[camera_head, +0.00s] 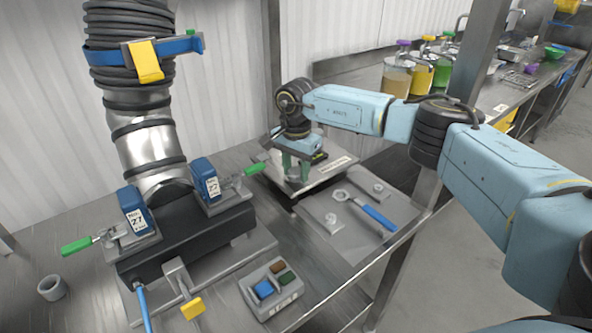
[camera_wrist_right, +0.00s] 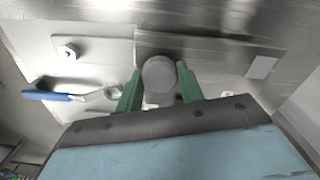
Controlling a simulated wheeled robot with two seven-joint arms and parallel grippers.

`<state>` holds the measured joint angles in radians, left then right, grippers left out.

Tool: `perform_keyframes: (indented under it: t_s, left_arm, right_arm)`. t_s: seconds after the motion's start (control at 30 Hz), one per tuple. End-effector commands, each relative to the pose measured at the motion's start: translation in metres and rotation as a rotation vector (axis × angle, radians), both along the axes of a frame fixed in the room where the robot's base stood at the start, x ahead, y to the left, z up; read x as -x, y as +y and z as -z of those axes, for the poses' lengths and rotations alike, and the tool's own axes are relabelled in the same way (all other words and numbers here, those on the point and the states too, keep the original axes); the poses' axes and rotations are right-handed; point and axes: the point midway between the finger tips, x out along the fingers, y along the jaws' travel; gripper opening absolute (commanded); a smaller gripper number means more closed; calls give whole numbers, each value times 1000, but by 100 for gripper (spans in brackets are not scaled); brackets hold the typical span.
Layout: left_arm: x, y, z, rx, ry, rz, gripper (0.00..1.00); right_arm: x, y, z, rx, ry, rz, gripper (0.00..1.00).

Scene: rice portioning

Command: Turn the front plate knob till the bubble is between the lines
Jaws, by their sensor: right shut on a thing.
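My right gripper (camera_head: 296,170) reaches down over a pale plate (camera_head: 338,163) on the bench, its two green fingers pointing down. In the right wrist view the fingers (camera_wrist_right: 158,88) are shut on a round grey knob (camera_wrist_right: 158,72), one on each side. In the head view the gripper mostly hides the knob. I cannot make out the bubble or its lines in either view. My left gripper is not in view.
A blue-handled wrench (camera_head: 372,212) lies on a grey mat (camera_head: 345,250) with nuts, just in front of the plate. A black block with blue clamps (camera_head: 138,208) and green handles stands left. A small button box (camera_head: 283,303) sits in front. Bottles (camera_head: 420,75) stand far back.

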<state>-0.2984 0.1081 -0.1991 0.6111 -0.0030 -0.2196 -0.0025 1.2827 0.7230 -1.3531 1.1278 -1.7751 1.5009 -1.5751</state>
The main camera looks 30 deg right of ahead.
Motion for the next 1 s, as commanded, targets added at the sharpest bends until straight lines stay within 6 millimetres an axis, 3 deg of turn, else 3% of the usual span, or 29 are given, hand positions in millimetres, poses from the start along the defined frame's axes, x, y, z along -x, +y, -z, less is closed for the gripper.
perform_keyframes:
  t_s: [0.67,0.7,0.83,1.0]
  left_arm:
    - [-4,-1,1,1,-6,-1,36]
    - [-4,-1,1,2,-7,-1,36]
    - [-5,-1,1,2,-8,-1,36]
    - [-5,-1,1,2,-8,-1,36]
  right_arm:
    - [0,0,-1,0,-1,-56,15]
    - [0,0,-1,0,-1,-56,43]
    - [0,0,-1,0,-1,-56,59]
    - [0,0,0,0,-1,-56,59]
